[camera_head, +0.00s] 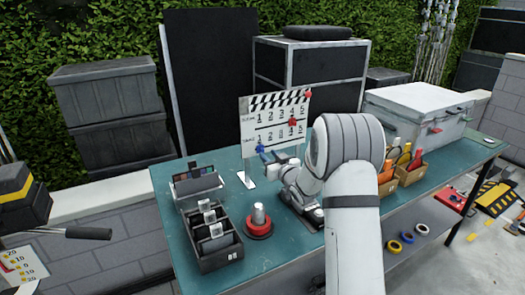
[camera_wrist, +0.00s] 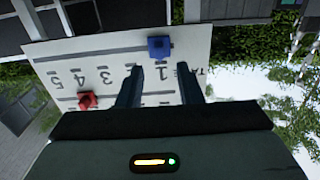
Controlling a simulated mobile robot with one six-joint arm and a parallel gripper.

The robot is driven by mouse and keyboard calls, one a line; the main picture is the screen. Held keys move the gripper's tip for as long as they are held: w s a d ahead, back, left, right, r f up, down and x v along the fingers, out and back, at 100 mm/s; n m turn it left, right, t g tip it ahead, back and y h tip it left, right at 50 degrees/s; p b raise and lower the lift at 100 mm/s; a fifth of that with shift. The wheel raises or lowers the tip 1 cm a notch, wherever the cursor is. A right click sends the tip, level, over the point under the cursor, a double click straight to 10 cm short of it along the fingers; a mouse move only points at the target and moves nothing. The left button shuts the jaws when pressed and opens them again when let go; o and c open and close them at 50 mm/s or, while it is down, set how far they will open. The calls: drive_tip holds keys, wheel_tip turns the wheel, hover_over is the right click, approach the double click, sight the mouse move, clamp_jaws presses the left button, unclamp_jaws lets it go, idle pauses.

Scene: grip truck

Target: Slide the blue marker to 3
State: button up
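The white slate board (camera_head: 251,133) stands upright at the back of the teal table, with two rows of numbers 1 to 5. The blue marker (camera_head: 260,148) is low on its left side. In the wrist view, where the board is upside down, the blue marker (camera_wrist: 159,47) sits by the 1 of the TAKE row. A red marker (camera_wrist: 87,100) sits between the rows near 4. My gripper (camera_wrist: 159,72) is open and faces the board. The blue marker shows between and just beyond the fingertips in the picture; I cannot tell whether they touch it.
A black divided tray (camera_head: 222,256) and a red-based button-like object (camera_head: 258,222) stand left of my arm. A white case (camera_head: 415,105) and boxes of tools (camera_head: 411,176) are at right. Dark cases (camera_head: 318,62) stand behind the board.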

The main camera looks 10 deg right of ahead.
sight(263, 150)
drive_tip(key=shift+p+x, duration=0.35)
drive_tip(key=shift+x, duration=1.9)
drive_tip(key=shift+c, duration=0.3)
clamp_jaws()
